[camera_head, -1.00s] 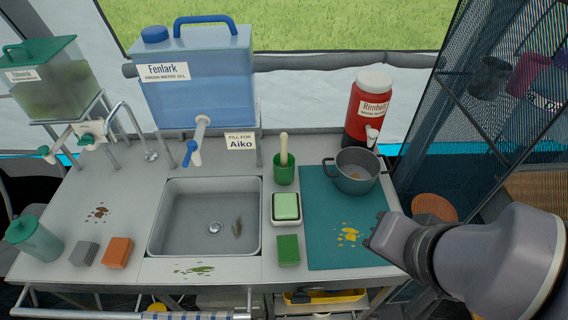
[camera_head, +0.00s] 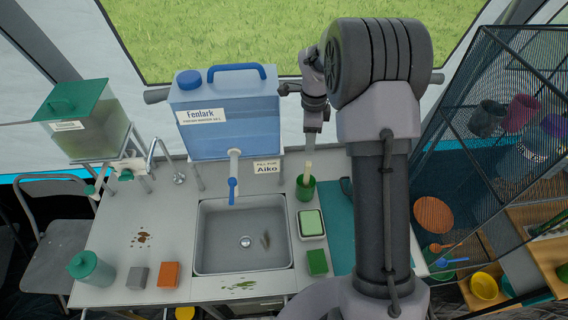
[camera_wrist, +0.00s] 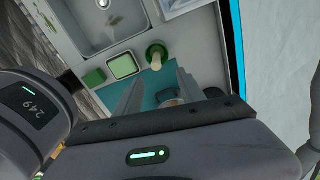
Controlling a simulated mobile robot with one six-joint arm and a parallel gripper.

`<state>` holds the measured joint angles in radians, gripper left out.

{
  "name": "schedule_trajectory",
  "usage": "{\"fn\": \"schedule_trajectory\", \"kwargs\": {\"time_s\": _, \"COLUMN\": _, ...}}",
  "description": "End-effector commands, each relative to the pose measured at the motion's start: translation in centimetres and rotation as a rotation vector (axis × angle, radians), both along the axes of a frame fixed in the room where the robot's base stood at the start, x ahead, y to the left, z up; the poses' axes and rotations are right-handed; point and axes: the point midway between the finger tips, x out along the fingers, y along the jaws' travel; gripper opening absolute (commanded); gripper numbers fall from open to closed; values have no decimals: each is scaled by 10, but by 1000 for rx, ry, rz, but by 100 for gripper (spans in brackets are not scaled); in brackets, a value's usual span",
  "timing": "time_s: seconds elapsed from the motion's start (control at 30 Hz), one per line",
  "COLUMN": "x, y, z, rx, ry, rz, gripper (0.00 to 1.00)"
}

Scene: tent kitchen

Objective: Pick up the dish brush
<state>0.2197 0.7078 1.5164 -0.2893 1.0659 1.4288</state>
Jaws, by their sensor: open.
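The dish brush (camera_head: 308,172) stands in a green cup (camera_head: 305,190) right of the sink, its pale handle pointing up. The cup hides its head. In the wrist view the brush handle (camera_wrist: 156,62) rises from the green cup (camera_wrist: 157,49), just beyond the fingertips. My gripper (camera_head: 312,147) is above the cup in the head view, with nothing held. In the wrist view my gripper's fingers (camera_wrist: 160,76) are spread apart, apart from the handle.
The sink (camera_head: 204,262) is left of the cup. A soap tray (camera_head: 311,224) and green sponge (camera_head: 317,262) lie in front. A blue water tank (camera_head: 225,122) stands behind. A pot (camera_wrist: 168,96) shows between my fingers. The teal mat (camera_head: 341,225) is partly hidden by my arm.

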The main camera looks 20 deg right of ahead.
Motion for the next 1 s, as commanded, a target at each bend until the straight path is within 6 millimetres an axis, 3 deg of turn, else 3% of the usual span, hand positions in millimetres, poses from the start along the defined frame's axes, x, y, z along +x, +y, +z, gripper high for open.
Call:
{"fn": "schedule_trajectory", "kwargs": {"time_s": 0.1, "x": -2, "y": 1, "z": -41, "rx": 2, "ry": 6, "rz": 2, "gripper": 47}}
{"fn": "schedule_trajectory", "kwargs": {"time_s": 0.3, "x": -1, "y": 1, "z": -93, "rx": 2, "ry": 2, "rz": 4, "gripper": 47}}
{"fn": "schedule_trajectory", "kwargs": {"time_s": 0.47, "x": -1, "y": 2, "z": -112, "rx": 0, "ry": 1, "rz": 6, "gripper": 47}}
{"fn": "schedule_trajectory", "kwargs": {"time_s": 0.7, "x": -4, "y": 7, "z": -155, "rx": 2, "ry": 2, "rz": 6, "gripper": 47}}
{"fn": "schedule_trajectory", "kwargs": {"time_s": 0.97, "x": -4, "y": 7, "z": -159, "rx": 1, "ry": 0, "rz": 6, "gripper": 47}}
{"fn": "schedule_trajectory", "kwargs": {"time_s": 1.0, "x": -4, "y": 7, "z": -159, "rx": 1, "ry": 0, "rz": 5, "gripper": 39}}
